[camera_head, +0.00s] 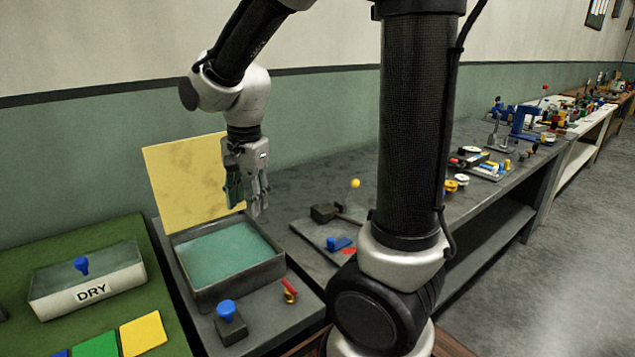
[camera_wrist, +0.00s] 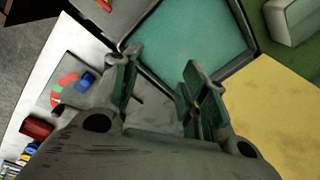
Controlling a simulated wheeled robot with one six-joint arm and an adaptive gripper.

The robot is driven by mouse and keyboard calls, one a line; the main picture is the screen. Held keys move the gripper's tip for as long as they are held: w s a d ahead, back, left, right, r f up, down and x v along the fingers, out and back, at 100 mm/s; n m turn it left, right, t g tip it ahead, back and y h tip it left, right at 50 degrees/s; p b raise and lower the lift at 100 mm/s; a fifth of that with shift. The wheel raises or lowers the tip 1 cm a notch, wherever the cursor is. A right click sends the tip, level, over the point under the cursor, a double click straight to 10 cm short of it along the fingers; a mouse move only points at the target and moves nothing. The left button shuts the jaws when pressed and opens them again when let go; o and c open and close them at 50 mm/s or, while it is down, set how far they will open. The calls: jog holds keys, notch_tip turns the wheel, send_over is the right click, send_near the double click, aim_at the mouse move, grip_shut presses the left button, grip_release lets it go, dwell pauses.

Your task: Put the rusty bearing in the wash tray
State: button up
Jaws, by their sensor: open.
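The wash tray (camera_head: 208,292) appears to be the dark grey, open-topped tray with teal liquid inside, left of centre in the head view. Its rim also shows in the wrist view (camera_wrist: 238,66). I cannot make out a rusty bearing in either view.
A yellow panel (camera_head: 183,172) stands upright behind the tray. A box marked DRY (camera_head: 95,290) with a blue knob is at left. A blue-knobbed block (camera_head: 230,325) and a small red piece (camera_head: 289,290) lie in front. A grey plate (camera_head: 322,237) with small parts is at right.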

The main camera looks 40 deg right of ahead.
jog(key=s+d+r+n+t, duration=0.1)
jog(key=s+d+r+n, duration=0.3)
jog(key=s, duration=0.4)
jog(key=s+d+r+n+t, duration=0.2)
jog(key=s+d+r+n, duration=0.2)
jog(key=s+d+n, duration=0.2)
jog(key=shift+s+n, duration=0.9)
jog(key=shift+n, duration=0.1)
jog(key=shift+r, duration=0.1)
jog(key=shift+c, duration=0.2)
